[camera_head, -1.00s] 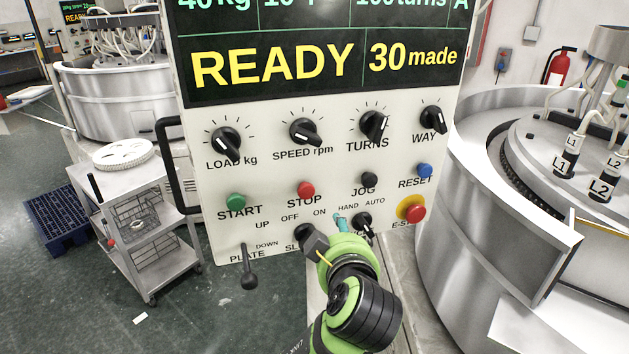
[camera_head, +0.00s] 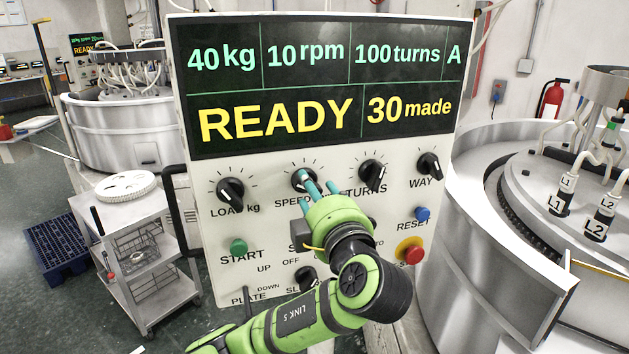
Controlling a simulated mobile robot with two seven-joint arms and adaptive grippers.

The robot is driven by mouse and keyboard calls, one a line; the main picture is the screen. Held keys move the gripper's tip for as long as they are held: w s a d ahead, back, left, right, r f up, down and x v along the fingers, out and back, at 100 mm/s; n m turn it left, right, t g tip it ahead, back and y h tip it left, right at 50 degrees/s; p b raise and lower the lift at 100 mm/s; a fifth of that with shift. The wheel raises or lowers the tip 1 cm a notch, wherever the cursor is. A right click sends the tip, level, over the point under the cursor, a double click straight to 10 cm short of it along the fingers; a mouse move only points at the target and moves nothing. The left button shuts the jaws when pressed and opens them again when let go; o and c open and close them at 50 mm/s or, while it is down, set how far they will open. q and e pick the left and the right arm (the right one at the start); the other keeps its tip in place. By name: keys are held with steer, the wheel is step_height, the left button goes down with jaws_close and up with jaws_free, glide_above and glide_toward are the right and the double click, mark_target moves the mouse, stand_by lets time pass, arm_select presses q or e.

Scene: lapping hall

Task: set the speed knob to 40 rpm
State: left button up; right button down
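The control panel faces me, and its display (camera_head: 318,85) reads 40 kg, 10 rpm, 100 turns, A, with READY and 30 made below. The black speed knob (camera_head: 297,181) is in the upper knob row, partly hidden by my fingers. My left gripper (camera_head: 319,182) comes up from below with its teal fingers apart. One finger overlaps the knob's right part, and the other is to its right. I cannot tell whether they touch the knob. The knob's label is partly covered. My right gripper is not in view.
The load knob (camera_head: 230,192), turns knob (camera_head: 373,174) and way knob (camera_head: 429,163) share the row. Below are the green START button (camera_head: 239,246), blue RESET button (camera_head: 422,213) and red emergency stop (camera_head: 411,251). A cart (camera_head: 128,215) stands left, a lapping machine (camera_head: 480,215) right.

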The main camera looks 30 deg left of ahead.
arm_select(q)
steer(key=shift+w+a, duration=0.25)
steer(key=shift+a, duration=0.05)
jaws_close()
